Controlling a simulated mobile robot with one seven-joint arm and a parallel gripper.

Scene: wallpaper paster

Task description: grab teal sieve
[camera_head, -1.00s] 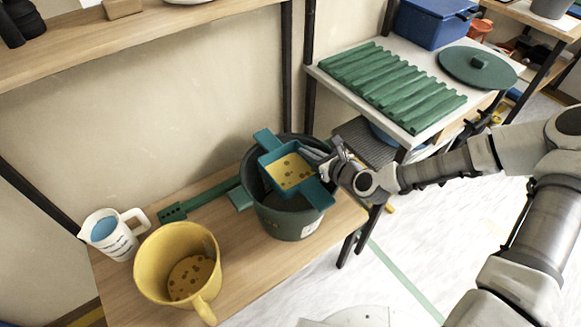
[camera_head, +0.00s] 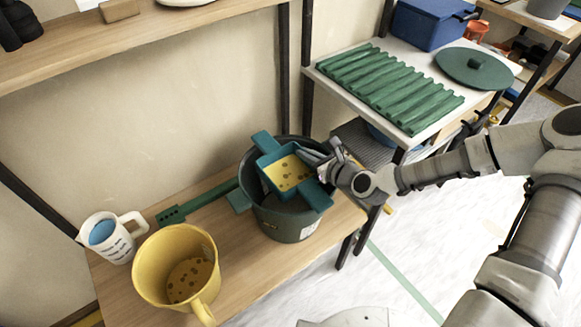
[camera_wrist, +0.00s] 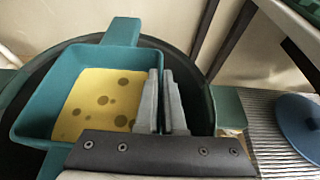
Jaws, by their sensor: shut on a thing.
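The teal sieve (camera_head: 270,158) is a square tray with side tabs and a yellow, dark-spotted bottom. It sits at the mouth of a dark green-grey bucket (camera_head: 290,226) on the wooden table. My gripper (camera_head: 318,160) is at the sieve's right side. In the wrist view the sieve (camera_wrist: 40,108) fills the left, and my gripper's two fingers (camera_wrist: 165,102) are close together at its right wall. They appear shut on that wall; the exact contact is partly hidden by the fingers.
A yellow bucket (camera_head: 150,268), a white measuring jug (camera_head: 112,243) and a long green tool (camera_head: 205,197) lie left of the bucket. A wooden shelf (camera_head: 150,35) is above. A white table (camera_head: 440,125) with green slats (camera_head: 385,88) stands behind right.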

